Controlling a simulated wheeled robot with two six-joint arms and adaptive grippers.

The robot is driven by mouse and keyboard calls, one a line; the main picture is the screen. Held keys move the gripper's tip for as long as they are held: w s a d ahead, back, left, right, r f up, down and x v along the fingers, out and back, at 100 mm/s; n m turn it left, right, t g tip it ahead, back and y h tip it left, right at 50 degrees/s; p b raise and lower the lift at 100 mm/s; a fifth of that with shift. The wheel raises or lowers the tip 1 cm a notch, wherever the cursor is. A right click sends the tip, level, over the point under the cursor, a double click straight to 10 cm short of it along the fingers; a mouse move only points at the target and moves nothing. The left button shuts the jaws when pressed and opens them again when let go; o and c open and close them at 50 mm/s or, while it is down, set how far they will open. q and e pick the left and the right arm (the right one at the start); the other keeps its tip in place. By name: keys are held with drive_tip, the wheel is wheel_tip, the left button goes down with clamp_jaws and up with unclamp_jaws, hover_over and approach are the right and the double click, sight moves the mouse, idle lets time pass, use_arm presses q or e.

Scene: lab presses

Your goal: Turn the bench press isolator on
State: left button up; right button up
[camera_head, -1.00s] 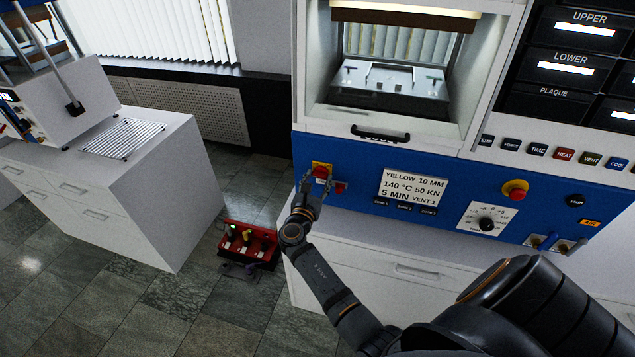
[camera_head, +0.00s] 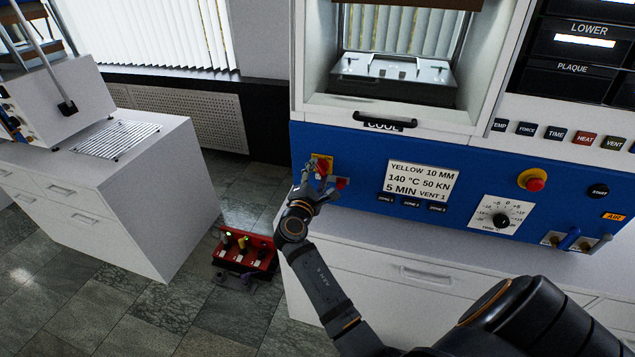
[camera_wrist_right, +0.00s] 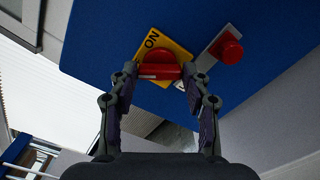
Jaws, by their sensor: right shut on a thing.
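The isolator is a red rotary knob (camera_wrist_right: 158,69) on a yellow plate (camera_wrist_right: 168,46) marked ON, fixed to the blue front panel of the large press. In the head view the yellow plate (camera_head: 319,161) is at the panel's left end, with the knob mostly hidden by my fingers. My right gripper (camera_head: 318,183) is shut on the knob. In the right wrist view, the fingers of this gripper (camera_wrist_right: 159,80) stand on both sides of the knob's red bar, which lies about level across the picture. My left gripper is not in view.
A red button on a grey plate (camera_wrist_right: 230,50) sits close beside the isolator. The blue panel also has a label (camera_head: 421,180), a dial (camera_head: 501,220) and a red stop button (camera_head: 535,184). A red box (camera_head: 243,252) stands on the floor. A white bench (camera_head: 130,190) is at left.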

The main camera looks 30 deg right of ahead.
drive_tip(key=m+b, duration=0.4)
drive_tip(key=shift+f+m, duration=0.2)
drive_tip(key=shift+m, duration=0.2)
drive_tip(key=shift+r+m+b, duration=0.1)
drive_tip(key=shift+m+b, duration=0.8)
drive_tip(key=shift+r, duration=0.1)
drive_tip(key=o, duration=1.1)
drive_tip(key=shift+o, duration=0.2)
